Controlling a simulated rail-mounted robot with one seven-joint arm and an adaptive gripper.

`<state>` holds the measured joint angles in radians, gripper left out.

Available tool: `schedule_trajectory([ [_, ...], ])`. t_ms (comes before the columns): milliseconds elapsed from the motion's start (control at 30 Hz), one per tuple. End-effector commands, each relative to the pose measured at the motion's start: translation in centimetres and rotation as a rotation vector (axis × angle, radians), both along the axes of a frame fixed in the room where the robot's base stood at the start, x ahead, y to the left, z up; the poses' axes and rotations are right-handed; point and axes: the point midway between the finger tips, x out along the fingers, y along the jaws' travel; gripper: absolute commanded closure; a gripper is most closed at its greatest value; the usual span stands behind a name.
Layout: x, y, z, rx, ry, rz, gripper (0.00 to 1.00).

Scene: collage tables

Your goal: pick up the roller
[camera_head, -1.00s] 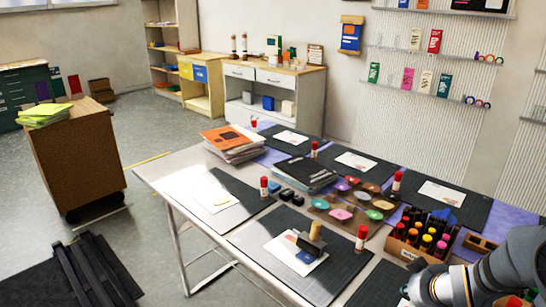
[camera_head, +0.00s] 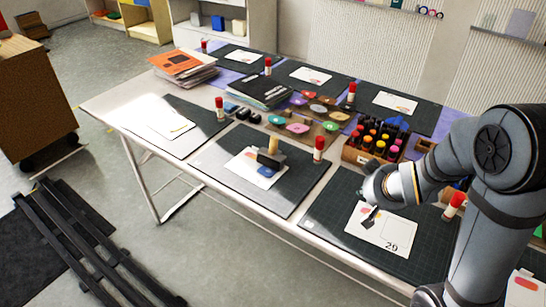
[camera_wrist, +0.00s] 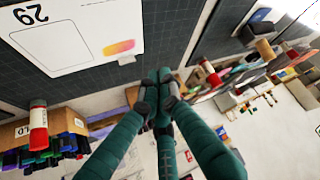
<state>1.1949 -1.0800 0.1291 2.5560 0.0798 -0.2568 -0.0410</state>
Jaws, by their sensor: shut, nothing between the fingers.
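The roller (camera_head: 270,157), with an upright tan handle and a dark body, stands on a white card on the middle front mat in the head view. In the wrist view, a tan cylinder (camera_wrist: 265,48) at the upper right looks like its handle. My gripper (camera_head: 370,215) is above the front mat to the right, over the card marked 29, to the right of the roller and apart from it. In the wrist view its green fingers meet at the dark tips (camera_wrist: 157,76), shut with nothing between them.
A wooden box of coloured bottles (camera_head: 375,146) stands behind my gripper. A red-and-white glue stick (camera_head: 319,150) stands right of the roller, and paint palettes (camera_head: 300,126) lie behind it. Another glue stick (camera_head: 453,206) stands beside my arm. The card marked 29 (camera_head: 383,230) lies flat.

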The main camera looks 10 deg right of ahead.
Motion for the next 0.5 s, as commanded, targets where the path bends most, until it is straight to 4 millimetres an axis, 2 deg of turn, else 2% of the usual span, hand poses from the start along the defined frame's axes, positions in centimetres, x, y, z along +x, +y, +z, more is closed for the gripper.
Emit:
schedule_trajectory([
  [500,0.01,0.01,0.01,0.000,0.000,0.000,0.66],
])
